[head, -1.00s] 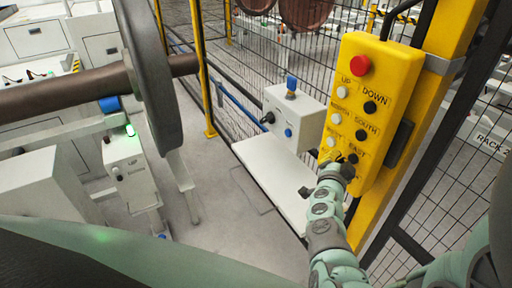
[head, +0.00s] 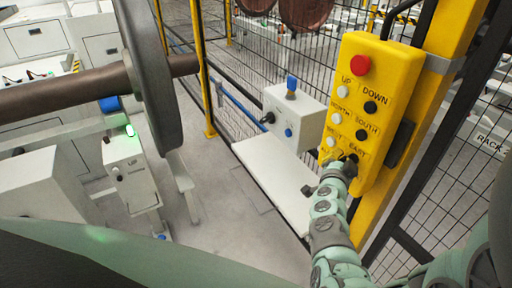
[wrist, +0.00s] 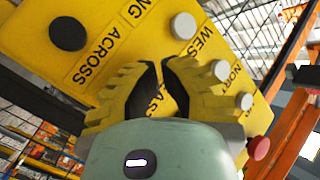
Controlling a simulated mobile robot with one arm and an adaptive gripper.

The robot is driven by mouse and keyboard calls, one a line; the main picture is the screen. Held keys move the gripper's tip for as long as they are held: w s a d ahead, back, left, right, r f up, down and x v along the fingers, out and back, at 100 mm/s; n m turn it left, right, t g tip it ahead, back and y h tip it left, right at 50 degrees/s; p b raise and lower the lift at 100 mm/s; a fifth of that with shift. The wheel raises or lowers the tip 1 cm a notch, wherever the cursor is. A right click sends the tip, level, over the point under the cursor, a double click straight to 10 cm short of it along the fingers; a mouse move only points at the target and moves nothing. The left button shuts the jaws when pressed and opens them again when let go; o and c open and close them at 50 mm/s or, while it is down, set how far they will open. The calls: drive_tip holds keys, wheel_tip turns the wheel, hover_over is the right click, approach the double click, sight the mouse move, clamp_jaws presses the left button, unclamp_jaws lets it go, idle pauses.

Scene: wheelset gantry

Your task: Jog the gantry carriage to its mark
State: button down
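The yellow control pendant (head: 400,75) hangs on a yellow post in the head view. It has a red stop button (head: 360,65) on top and paired white and black buttons. Labels read UP, DOWN, NORTH, SOUTH, WEST and EAST. My gripper (head: 343,158) is at the lower part of the pendant face, beside the EAST button (head: 353,157). In the wrist view my gripper's (wrist: 159,66) yellow fingertips nearly meet over the EAST label, with nothing seen held. I cannot tell if they touch a button. A black button (wrist: 68,33) sits by the ACROSS label. The carriage and its mark are not identifiable.
A wheelset with a grey wheel (head: 150,75) and brown axle (head: 60,95) stands at left. Mesh fencing (head: 265,60) runs behind. A lit green lamp (head: 130,130) tops a white unit.

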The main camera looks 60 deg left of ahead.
drive_tip(key=shift+w, duration=0.5)
idle(0.6)
drive_tip(key=shift+s, duration=0.1)
idle(3.1)
drive_tip(key=shift+s, duration=0.8)
drive_tip(key=shift+s+a, duration=0.15)
drive_tip(key=shift+s, duration=1.15)
drive_tip(key=shift+s+a, duration=0.1)
drive_tip(key=shift+s, duration=1.15)
drive_tip(key=shift+w, duration=0.1)
